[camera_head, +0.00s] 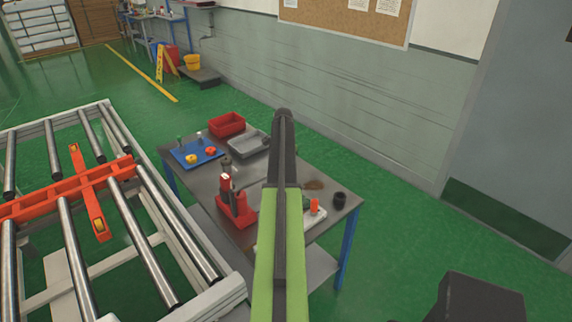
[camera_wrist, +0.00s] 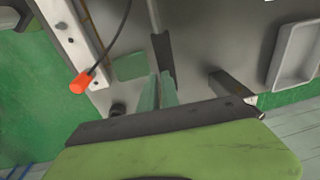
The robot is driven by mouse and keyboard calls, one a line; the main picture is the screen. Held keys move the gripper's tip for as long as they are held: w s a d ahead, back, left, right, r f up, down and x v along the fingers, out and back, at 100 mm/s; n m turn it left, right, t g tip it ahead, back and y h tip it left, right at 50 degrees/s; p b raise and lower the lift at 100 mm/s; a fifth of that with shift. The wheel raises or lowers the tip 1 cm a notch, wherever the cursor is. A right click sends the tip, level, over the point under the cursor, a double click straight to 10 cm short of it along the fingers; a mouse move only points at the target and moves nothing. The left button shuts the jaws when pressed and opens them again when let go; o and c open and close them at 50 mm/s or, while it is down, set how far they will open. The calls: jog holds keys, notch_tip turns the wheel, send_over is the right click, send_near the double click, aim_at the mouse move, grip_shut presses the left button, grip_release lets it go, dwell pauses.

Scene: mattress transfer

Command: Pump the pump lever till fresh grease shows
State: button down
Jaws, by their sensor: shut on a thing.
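In the wrist view, my gripper (camera_wrist: 158,92) has its two pale green fingers close together at the end of a dark bar, which looks like the pump lever (camera_wrist: 161,48). The fingers are shut on it. In the head view, my green arm hides the gripper and part of the bench. A red pump-like unit (camera_head: 236,207) stands on the bench left of my arm. An orange-capped part (camera_head: 314,207) sits on a pale plate to the right. In the wrist view an orange end piece (camera_wrist: 80,83) joins a black hose beside a white rail. No fresh grease can be made out.
The grey workbench (camera_head: 212,197) also holds a red bin (camera_head: 227,124), a grey tray (camera_head: 248,145), a blue mat (camera_head: 194,154), a black cup (camera_head: 340,199) and a brown smear (camera_head: 313,185). A roller conveyor (camera_head: 165,268) stands close on the left. Green floor is clear to the right.

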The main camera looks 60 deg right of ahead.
jog(key=shift+w+a+f, duration=0.2)
jog(key=shift+w+a, duration=0.15)
jog(key=shift+a, duration=0.15)
notch_tip(320, 180, up, 14)
jog(key=s+p, duration=0.2)
jog(key=p, duration=1.2)
jog(key=shift+d+r+p, duration=0.15)
jog(key=shift+d+p, duration=0.1)
jog(key=shift+p, duration=0.15)
jog(key=shift+s, duration=0.1)
